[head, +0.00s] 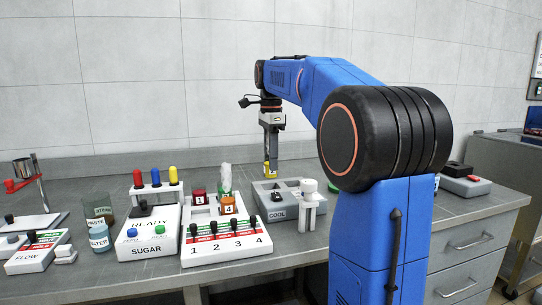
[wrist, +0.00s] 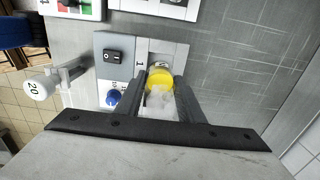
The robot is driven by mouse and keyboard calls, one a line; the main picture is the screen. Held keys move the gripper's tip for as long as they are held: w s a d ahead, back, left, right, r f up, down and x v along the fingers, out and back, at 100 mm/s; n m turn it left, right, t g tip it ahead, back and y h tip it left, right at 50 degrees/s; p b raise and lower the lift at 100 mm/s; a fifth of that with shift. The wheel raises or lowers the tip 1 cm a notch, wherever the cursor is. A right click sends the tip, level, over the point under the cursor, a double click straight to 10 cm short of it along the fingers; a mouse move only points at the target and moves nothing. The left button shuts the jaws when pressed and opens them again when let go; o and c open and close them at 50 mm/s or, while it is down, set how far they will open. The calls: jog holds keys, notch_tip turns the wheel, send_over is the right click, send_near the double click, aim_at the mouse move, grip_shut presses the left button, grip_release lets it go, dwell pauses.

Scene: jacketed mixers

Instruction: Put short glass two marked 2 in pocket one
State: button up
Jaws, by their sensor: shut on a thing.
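The short glass two (wrist: 160,76) is yellow with a 2 on it, and pale, clear lumps show in it in the wrist view. My gripper (wrist: 162,86) is shut on it, one finger on each side. In the head view my gripper (head: 271,152) points down and holds the yellow glass (head: 270,170) above the back of the grey COOL block (head: 263,204). In the wrist view a pale recessed area marked 1 (wrist: 166,47) lies beneath and just beyond the glass, partly hidden by it. I cannot tell the gap between them.
The COOL block carries a black switch (wrist: 115,56) and a blue knob (wrist: 113,97). Bare counter lies behind.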

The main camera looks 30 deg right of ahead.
aim_at(270, 174)
jog(key=shift+f, duration=2.75)
jog(key=shift+f, duration=0.15)
jog(key=o, duration=1.7)
jog(key=shift+r, duration=3)
